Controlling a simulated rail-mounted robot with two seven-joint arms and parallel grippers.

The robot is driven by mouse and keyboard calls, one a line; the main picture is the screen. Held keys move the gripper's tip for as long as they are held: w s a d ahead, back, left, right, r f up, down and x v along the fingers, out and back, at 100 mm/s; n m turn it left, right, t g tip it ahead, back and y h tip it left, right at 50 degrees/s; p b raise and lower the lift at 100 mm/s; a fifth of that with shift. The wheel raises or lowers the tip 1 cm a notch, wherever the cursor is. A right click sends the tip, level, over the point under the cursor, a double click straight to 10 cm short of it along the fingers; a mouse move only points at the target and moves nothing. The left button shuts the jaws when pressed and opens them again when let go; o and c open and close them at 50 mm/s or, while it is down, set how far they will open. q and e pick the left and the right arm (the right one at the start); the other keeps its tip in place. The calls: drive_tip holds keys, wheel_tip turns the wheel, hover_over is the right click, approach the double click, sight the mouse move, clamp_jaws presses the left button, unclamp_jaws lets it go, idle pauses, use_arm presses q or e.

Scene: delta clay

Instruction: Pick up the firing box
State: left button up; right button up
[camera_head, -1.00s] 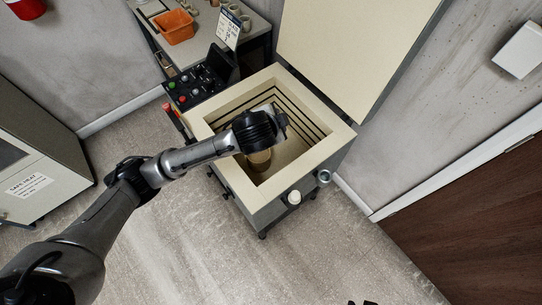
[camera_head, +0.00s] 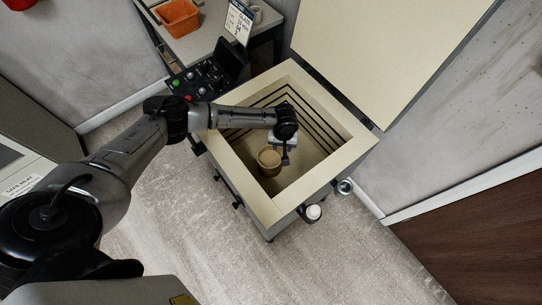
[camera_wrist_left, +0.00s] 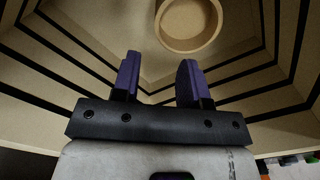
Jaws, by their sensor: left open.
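The firing box (camera_head: 268,160) is a round, tan, open-topped vessel standing on the floor of the open kiln (camera_head: 248,201). In the left wrist view the firing box (camera_wrist_left: 188,47) is at the top, its upper edge cut off by the frame. My left gripper (camera_head: 285,158) reaches down into the kiln just right of the box in the head view. In the wrist view its two purple-padded fingers (camera_wrist_left: 158,72) are apart with nothing between them, and the box lies beyond their tips, apart from them. My right gripper is not in view.
The kiln's thick pale walls surround the gripper, with dark grooves inside. Its raised lid (camera_head: 385,50) stands behind. A control panel (camera_head: 200,82) is at the kiln's back left. A side table holds an orange bin (camera_head: 180,17). The floor in front is clear.

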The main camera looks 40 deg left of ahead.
sight(281, 154)
use_arm(q)
wheel_tip(281, 154, down, 8)
drive_tip(key=b, duration=0.2)
drive_tip(key=shift+w+a+f+b, duration=0.1)
drive_tip(key=shift+a+f+b, duration=0.05)
drive_tip(key=shift+b, duration=0.15)
drive_tip(key=f, duration=0.1)
drive_tip(key=f+b, duration=0.2)
drive_tip(key=shift+w+f, duration=0.3)
drive_tip(key=shift+f, duration=0.1)
drive_tip(key=shift+f+b, duration=0.35)
drive_tip(key=shift+f, duration=0.35)
drive_tip(key=shift+a, duration=0.1)
drive_tip(key=shift+c, duration=0.2)
clamp_jaws()
